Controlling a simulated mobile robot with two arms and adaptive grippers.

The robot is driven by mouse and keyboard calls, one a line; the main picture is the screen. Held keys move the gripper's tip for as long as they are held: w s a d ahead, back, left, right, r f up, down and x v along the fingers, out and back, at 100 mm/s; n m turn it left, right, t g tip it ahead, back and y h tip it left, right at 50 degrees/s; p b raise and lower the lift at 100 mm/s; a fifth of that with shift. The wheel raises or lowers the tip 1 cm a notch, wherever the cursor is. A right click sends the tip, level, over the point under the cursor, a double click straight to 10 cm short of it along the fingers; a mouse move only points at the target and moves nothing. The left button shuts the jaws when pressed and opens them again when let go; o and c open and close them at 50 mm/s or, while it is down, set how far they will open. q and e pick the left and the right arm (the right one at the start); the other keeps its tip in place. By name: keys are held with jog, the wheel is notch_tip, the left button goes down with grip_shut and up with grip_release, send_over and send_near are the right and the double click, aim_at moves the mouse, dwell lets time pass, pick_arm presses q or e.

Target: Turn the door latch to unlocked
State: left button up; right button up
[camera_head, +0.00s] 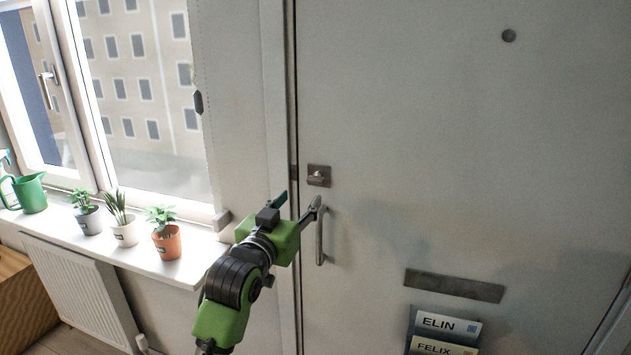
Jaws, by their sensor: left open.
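The door latch (318,176) is a small knob on a square metal plate near the left edge of the pale door (450,130). Its turn piece looks roughly level, but it is too small to tell if it is locked. Below it is a vertical metal door handle (320,238). My left gripper (299,204), green and dark grey, is open just below and left of the latch. One finger overlaps the top of the handle in the picture; I cannot tell whether they touch. The latch is not hidden. My right gripper is not in view.
A windowsill (185,271) on the left carries several potted plants and a green watering can (30,193). A radiator (80,290) is below it. A mail slot (454,285) and a holder with name cards (445,325) are lower on the door.

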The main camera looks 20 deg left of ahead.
aim_at(314, 182)
pick_arm(q)
jog(key=w+p, duration=0.1)
jog(key=w, duration=0.4)
jog(key=w+p, duration=0.1)
jog(key=w, duration=0.4)
jog(key=shift+w+d, duration=0.2)
jog(key=shift+w, duration=0.15)
jog(key=c, duration=1.1)
